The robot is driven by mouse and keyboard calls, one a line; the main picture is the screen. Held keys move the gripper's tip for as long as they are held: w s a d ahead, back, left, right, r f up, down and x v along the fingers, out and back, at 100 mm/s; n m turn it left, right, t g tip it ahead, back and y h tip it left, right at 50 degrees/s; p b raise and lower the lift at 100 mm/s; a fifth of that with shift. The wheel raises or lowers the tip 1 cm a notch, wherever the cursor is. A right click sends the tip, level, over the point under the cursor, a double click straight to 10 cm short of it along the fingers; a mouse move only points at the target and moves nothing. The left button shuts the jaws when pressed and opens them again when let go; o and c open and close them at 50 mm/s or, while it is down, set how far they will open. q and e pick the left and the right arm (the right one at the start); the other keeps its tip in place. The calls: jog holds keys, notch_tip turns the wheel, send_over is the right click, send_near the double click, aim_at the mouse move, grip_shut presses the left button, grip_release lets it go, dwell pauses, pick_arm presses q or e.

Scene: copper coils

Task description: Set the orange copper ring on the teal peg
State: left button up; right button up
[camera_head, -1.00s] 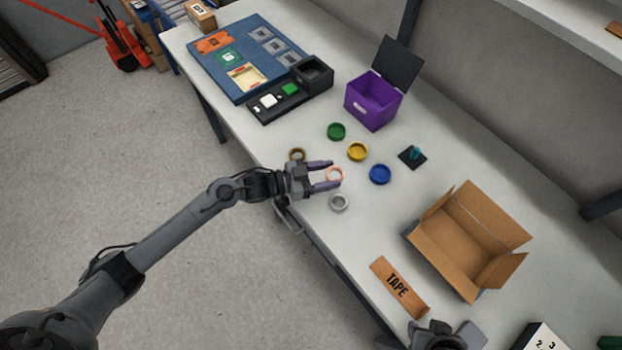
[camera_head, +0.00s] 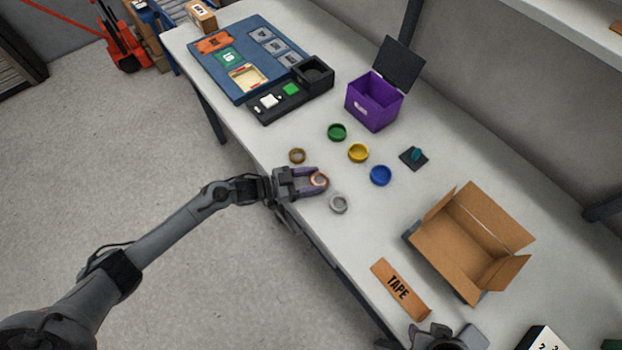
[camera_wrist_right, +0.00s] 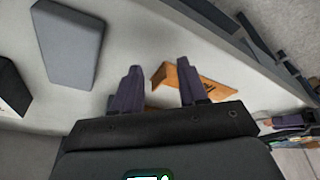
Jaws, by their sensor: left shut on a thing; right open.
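The orange copper ring (camera_head: 319,179) is between the fingertips of my left gripper (camera_head: 316,180), near the table's front edge in the head view. The left gripper is shut on it. Whether the ring touches the table is hard to tell. The teal peg (camera_head: 416,154) stands on a small dark square base to the right, apart from the ring, with nothing around it. My right gripper (camera_wrist_right: 158,88) is open and empty in the right wrist view, above the table by the tape piece. In the head view only part of the right arm shows at the bottom edge.
A brown ring (camera_head: 297,156) and a grey ring (camera_head: 339,204) flank the gripper. An open cardboard box (camera_head: 467,243) and a purple bin (camera_head: 373,101) stand nearby.

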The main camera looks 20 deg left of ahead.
pick_arm(q)
jog(key=shift+f, duration=0.25)
jog(key=o, duration=1.2)
jog(key=shift+r, duration=0.1)
jog(key=shift+c, duration=0.2)
jog(key=shift+b, duration=0.4)
jog(key=shift+o, duration=0.5)
jog(key=p+v, duration=0.1)
jog(key=v, duration=1)
